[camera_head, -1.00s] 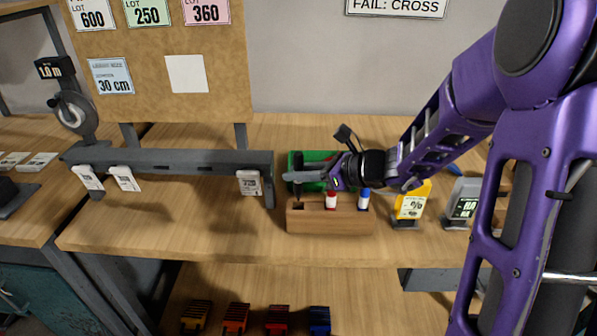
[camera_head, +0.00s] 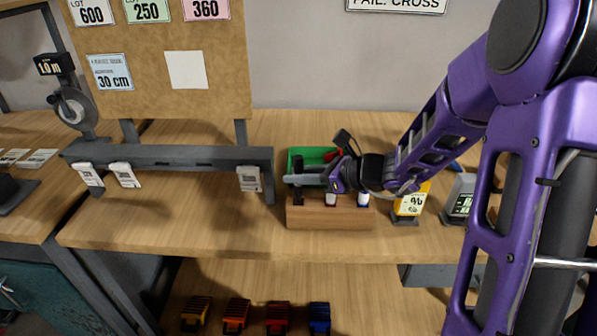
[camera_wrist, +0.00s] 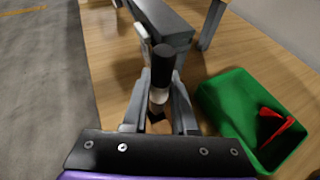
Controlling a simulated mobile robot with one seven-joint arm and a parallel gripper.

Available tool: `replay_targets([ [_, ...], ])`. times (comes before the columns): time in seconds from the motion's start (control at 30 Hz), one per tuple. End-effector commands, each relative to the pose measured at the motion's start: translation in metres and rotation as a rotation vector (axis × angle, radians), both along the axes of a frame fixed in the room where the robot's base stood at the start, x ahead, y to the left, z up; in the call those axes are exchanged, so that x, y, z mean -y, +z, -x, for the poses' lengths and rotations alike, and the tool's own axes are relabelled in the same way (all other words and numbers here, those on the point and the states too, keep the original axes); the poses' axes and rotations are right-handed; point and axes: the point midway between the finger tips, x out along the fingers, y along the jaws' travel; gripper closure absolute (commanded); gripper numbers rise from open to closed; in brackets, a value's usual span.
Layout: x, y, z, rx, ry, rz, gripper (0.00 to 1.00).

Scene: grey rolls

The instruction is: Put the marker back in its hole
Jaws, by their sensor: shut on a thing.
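The black-capped marker (camera_wrist: 163,66) stands upright between the two fingers of my gripper (camera_wrist: 160,106) in the wrist view. In the head view my gripper (camera_head: 302,179) is shut on it, low over the left end of the wooden block (camera_head: 330,219). The marker's lower end is at the block's top, over the left hole; how deep it sits is hidden.
A green bin (camera_head: 297,156) with a red item inside stands just behind the block. A grey rail (camera_head: 170,160) with white tags is to the left. The table front left of the block is clear.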

Motion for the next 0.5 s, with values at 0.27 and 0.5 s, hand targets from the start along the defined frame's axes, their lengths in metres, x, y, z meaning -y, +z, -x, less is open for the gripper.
replay_targets([
  [0.27,0.0,-0.007,0.0,-0.001,0.0,0.0,1.0],
  [0.5,0.0,-0.013,0.0,0.0,0.0,0.0,1.0],
])
